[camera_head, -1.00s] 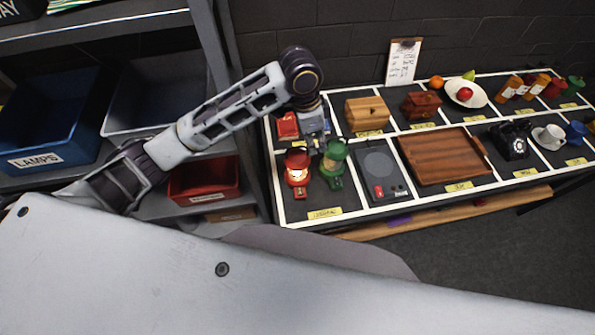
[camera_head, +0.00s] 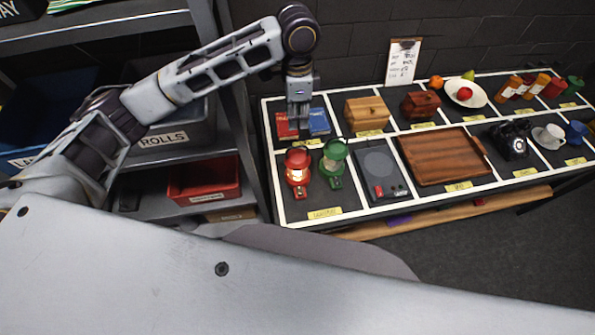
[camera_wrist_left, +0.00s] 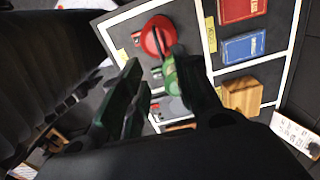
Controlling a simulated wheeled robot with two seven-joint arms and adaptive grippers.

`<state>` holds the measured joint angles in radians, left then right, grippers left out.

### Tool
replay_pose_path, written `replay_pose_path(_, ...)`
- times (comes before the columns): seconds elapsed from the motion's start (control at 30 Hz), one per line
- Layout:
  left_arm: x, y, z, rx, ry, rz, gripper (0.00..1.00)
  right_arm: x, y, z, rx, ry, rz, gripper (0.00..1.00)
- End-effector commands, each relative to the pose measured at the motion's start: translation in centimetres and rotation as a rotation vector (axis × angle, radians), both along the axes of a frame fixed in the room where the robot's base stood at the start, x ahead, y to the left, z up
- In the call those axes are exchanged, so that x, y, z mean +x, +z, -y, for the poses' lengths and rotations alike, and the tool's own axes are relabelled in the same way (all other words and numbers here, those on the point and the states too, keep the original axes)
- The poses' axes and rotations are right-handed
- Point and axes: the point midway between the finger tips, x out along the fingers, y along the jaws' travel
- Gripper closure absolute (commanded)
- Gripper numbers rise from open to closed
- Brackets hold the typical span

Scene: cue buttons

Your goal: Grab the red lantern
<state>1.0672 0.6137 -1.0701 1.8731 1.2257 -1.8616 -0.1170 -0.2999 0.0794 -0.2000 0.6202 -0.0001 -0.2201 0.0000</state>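The red lantern (camera_head: 297,170) stands upright and lit in the front left compartment of the table. The green lantern (camera_head: 334,162) stands just to its right. My left gripper (camera_head: 299,122) hangs pointing down, behind and above the red lantern, apart from it, over the books. In the left wrist view, the red lantern (camera_wrist_left: 158,36) shows from above, beyond the fingertips. The green lantern (camera_wrist_left: 171,76) is partly hidden by one finger. The two fingers of my left gripper (camera_wrist_left: 152,72) are apart with nothing held between them. My right gripper is in neither view.
A red book (camera_head: 285,125) and a blue book (camera_head: 319,122) lie behind the lanterns. A grey device (camera_head: 376,165) and wooden tray (camera_head: 440,155) lie to the right. A shelf with a red bin (camera_head: 205,180) stands left of the table.

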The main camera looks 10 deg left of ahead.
Motion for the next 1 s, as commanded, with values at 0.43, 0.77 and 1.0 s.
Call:
replay_pose_path(0.43, 0.0, -1.7, 0.0, 0.0, 0.0, -0.002, 0.69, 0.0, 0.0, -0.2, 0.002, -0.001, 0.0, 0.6)
replay_pose_path(0.77, -0.1, -6.0, -0.1, 0.002, 0.0, -0.002, 0.69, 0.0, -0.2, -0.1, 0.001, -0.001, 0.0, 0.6)
replay_pose_path(1.0, 0.0, -7.0, 0.0, 0.0, 0.0, 0.0, 0.69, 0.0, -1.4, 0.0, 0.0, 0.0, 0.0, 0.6)
